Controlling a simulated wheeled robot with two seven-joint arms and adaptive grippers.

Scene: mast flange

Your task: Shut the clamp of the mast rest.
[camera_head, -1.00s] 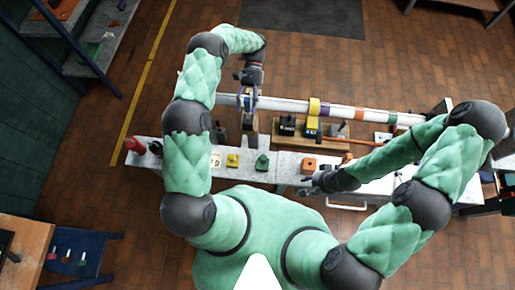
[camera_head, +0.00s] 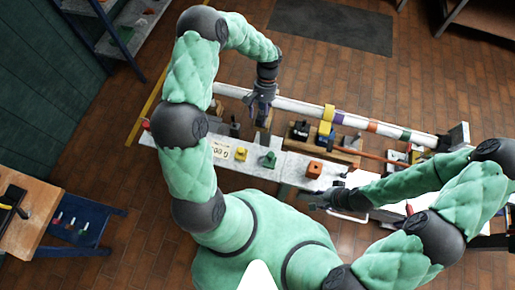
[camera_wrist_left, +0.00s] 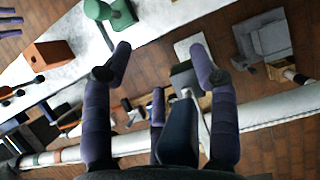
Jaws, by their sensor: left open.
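The white mast (camera_head: 300,106) lies across the scene with yellow, purple, orange and green bands. The mast rest (camera_head: 263,117) is a post under the mast near its left end. A dark blue part (camera_wrist_left: 179,138), apparently the rest's clamp, stands in front of the mast (camera_wrist_left: 270,112) in the left wrist view. My left gripper (camera_head: 263,95) is over the mast at this rest. Its spread purple fingers (camera_wrist_left: 160,64) are on either side of the blue part; contact cannot be told. My right gripper (camera_head: 318,199) is low over the bench's near edge; its fingers are too small to read.
The pale bench (camera_head: 290,176) holds an orange block (camera_head: 313,169), a green piece (camera_head: 268,160) and a yellow piece (camera_head: 241,153). A dark block (camera_head: 300,130) stands beside the mast. A wooden table (camera_head: 40,205) is at lower left.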

